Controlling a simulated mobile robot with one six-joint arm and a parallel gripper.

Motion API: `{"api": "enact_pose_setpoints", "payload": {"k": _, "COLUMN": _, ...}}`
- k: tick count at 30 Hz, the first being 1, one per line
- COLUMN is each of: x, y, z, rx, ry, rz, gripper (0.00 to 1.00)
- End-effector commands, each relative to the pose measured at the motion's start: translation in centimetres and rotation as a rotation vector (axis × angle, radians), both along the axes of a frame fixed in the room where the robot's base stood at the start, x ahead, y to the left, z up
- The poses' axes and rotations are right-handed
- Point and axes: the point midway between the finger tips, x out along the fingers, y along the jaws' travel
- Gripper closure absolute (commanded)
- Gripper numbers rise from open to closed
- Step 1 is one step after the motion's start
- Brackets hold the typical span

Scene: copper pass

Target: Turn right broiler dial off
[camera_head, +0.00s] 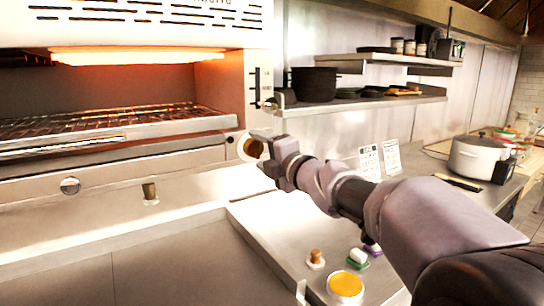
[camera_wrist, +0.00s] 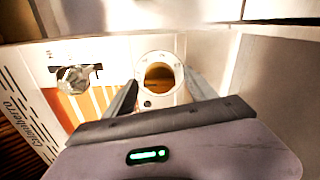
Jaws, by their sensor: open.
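The broiler (camera_head: 120,165) stands at the left, with an orange-glowing element at its top. On its right front post is a round dial (camera_head: 247,148) with a pale rim and a brown-gold centre. My gripper (camera_head: 262,138) is at this dial in the head view, partly covering it. In the wrist view the dial (camera_wrist: 160,78) lies between the two open fingers of my gripper (camera_wrist: 163,92), one finger on each side. I cannot tell whether the fingers touch it. A silver knob (camera_wrist: 73,80) shows to the left there. The dial's pointer position is not clear.
A shelf (camera_head: 365,103) with a black pot (camera_head: 314,84) is on the wall behind my arm. A grey pot (camera_head: 478,156) stands on the right counter.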

Motion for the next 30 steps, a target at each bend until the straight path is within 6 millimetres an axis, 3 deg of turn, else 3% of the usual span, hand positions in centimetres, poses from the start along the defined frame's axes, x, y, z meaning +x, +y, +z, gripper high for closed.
{"api": "enact_pose_setpoints", "payload": {"k": 15, "x": -11.9, "y": -8.2, "z": 0.4, "rx": 0.0, "ry": -0.002, "rz": -0.005, "gripper": 0.35}}
{"api": "enact_pose_setpoints", "payload": {"k": 21, "x": -13.9, "y": -9.4, "z": 0.1, "rx": 0.001, "ry": -0.001, "rz": -0.002, "gripper": 0.35}}
{"api": "enact_pose_setpoints", "payload": {"k": 30, "x": -13.9, "y": -9.6, "z": 0.1, "rx": 0.009, "ry": 0.004, "rz": -0.011, "gripper": 0.35}}
